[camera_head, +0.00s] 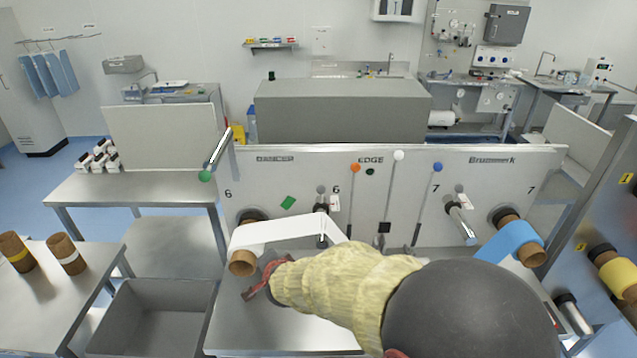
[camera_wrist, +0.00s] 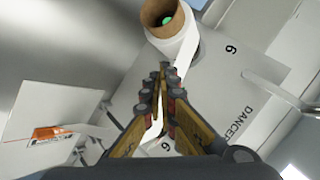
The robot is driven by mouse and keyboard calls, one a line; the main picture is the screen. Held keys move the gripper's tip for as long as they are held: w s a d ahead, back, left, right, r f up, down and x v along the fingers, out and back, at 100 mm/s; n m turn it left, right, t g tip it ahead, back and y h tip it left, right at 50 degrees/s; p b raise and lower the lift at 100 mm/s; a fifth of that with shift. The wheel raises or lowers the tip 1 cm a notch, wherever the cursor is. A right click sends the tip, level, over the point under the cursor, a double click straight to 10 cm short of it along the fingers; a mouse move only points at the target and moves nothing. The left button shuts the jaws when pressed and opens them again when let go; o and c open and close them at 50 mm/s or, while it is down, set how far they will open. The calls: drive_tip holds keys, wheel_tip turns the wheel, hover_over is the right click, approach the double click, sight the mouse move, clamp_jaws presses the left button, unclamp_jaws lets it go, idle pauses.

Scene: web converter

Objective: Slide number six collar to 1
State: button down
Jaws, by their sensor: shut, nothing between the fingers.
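The number six station is on the left of the machine's panel (camera_head: 420,180), beside a printed 6. A roll with a brown cardboard core (camera_head: 243,263) sits there, and a white web (camera_head: 280,232) runs right from it. In the wrist view the roll's open core (camera_wrist: 152,12) shows something green inside. I cannot clearly make out a collar or a mark 1. My gripper (camera_head: 262,279) is just right of and below the core in the head view. In the wrist view its fingertips (camera_wrist: 164,72) are together and empty, below the roll in the picture.
Station seven has a roll with a blue web (camera_head: 510,240) at right. Levers with orange (camera_head: 355,168), white (camera_head: 398,155) and blue (camera_head: 437,167) knobs stand on the panel. A grey bin (camera_head: 150,315) and a table with two cores (camera_head: 45,290) are at left.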

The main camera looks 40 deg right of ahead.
drive_tip(key=w+d+r+m+h, duration=0.1)
drive_tip(key=d+r+m+h, duration=0.3)
drive_tip(key=d, duration=0.4)
drive_tip(key=m+h, duration=0.5)
drive_tip(key=m, duration=0.2)
approach(320, 191)
drive_tip(key=x, duration=0.7)
drive_tip(key=shift+r+p, duration=0.1)
drive_tip(key=shift+p, duration=0.25)
